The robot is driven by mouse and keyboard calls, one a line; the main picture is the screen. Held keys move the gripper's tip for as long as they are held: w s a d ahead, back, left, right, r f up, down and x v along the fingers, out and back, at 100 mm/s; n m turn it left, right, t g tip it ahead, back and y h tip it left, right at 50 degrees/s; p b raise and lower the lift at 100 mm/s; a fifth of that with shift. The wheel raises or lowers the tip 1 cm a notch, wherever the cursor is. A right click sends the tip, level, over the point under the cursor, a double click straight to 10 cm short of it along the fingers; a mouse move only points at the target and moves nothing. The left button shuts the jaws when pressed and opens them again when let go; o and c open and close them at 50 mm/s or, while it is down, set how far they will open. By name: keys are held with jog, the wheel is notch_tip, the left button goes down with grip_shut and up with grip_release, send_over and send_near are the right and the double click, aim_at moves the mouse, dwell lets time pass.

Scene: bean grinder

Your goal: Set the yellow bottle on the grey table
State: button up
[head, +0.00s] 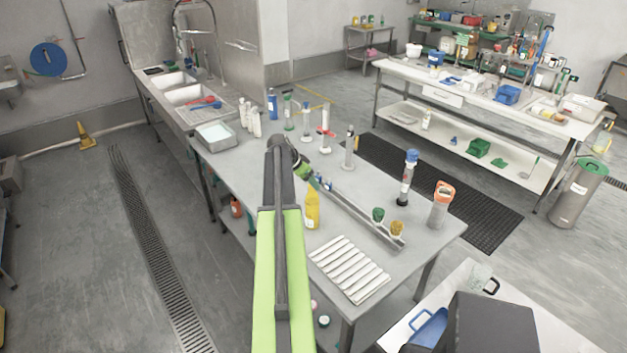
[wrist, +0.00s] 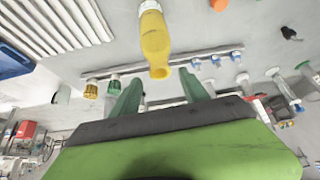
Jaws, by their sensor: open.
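The yellow bottle (head: 312,210) stands upright on the grey table (head: 225,178), close to the right side of my arm in the head view. It has a pale label low on its body. The wrist view shows the bottle (wrist: 155,42) upside down, with its narrow neck pointing towards my gripper. My gripper (wrist: 160,88) has its two green fingers apart with nothing between them. The bottle's neck lines up with the gap, beyond the fingers. In the head view my gripper (head: 306,173) is partly hidden by my arm, above the table near the bottle.
A long rail (head: 362,218) with blue-, green- and yellow-topped pieces lies right of the bottle. A white ribbed tray (head: 349,268) is at the table's front. Several tall cylinders, including a blue-topped one (head: 407,178), stand behind and right. A metal tray (head: 216,137) is at the back left.

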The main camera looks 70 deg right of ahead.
jog(key=p+v, duration=0.2)
jog(key=v, duration=0.2)
jog(key=shift+a+r, duration=0.1)
jog(key=shift+r, duration=0.1)
jog(key=w+a+f+n+t+y, duration=0.1)
jog(key=w+a+n, duration=0.4)
jog(key=w+a, duration=1)
jog(key=w+a+f+n+t+y, duration=0.15)
jog(key=w+a+n, duration=0.65)
jog(key=a, duration=1)
jog(key=w+a+f+n+y, duration=0.1)
jog(key=a+n, duration=1)
jog(key=a, duration=3.1)
jog(key=shift+w+a+y, duration=0.3)
jog(key=shift+w+y, duration=0.5)
jog(key=shift+y, duration=0.15)
